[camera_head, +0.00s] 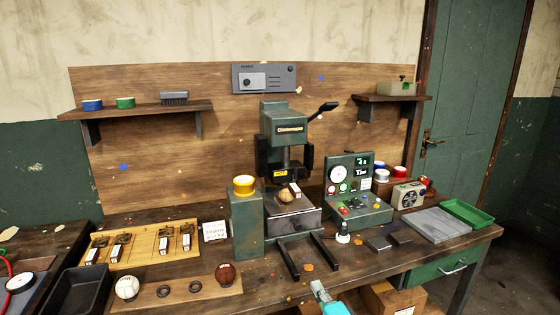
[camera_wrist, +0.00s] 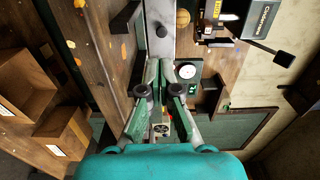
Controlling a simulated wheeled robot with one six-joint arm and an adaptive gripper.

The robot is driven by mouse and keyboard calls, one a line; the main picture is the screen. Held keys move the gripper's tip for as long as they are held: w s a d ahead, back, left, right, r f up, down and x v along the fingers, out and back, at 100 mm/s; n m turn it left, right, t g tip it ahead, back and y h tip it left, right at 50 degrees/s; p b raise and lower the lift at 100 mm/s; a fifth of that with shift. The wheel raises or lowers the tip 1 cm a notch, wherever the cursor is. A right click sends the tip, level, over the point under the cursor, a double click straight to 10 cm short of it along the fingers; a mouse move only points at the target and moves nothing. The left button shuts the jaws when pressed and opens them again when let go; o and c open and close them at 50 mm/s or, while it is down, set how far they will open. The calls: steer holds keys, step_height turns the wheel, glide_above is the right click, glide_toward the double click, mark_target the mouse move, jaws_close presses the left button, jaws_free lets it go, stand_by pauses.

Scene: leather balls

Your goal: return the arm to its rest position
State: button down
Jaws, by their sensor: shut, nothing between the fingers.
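My gripper (camera_wrist: 160,66) shows in the wrist view with its two green-and-grey fingers converging to closed tips, with nothing between them. The teal wrist housing fills the bottom of that view. In the head view a small teal and grey part of my arm shows at the bottom edge, in front of the workbench (camera_head: 345,262). A tan ball (camera_head: 286,195) sits in the green press (camera_head: 284,125); it also shows at the top of the wrist view (camera_wrist: 183,18). A white ball (camera_head: 127,287) and a brown ball (camera_head: 225,273) rest on a wooden board at the front left.
A control box (camera_head: 358,205) stands right of the press. A grey slab (camera_head: 436,223) and a green tray (camera_head: 468,212) lie at the right. A yellow-topped green post (camera_head: 244,222) stands left of the press. Cardboard boxes (camera_head: 395,298) sit below the bench front.

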steer(key=s+d+f+n+h, duration=0.1)
steer(key=s+d+f+n, duration=0.1)
steer(key=s+f, duration=0.5)
steer(key=s+d+f+n+g+h, duration=0.1)
steer(key=s+d+f+h, duration=0.15)
steer(key=s, duration=0.95)
steer(key=s+d+f+n+h, duration=0.1)
steer(key=s+d+f+n, duration=0.1)
steer(key=s+f, duration=0.5)
steer(key=s+r+n, duration=0.3)
steer(key=s, duration=0.7)
steer(key=s+d+r+n+g, duration=0.1)
steer(key=s+r+n, duration=0.2)
steer(key=s, duration=0.7)
steer(key=s+r+n+h, duration=0.1)
steer(key=s+r+n, duration=0.2)
steer(key=s, duration=0.8)
steer(key=shift+d+r, duration=0.4)
steer(key=shift+r, duration=0.8)
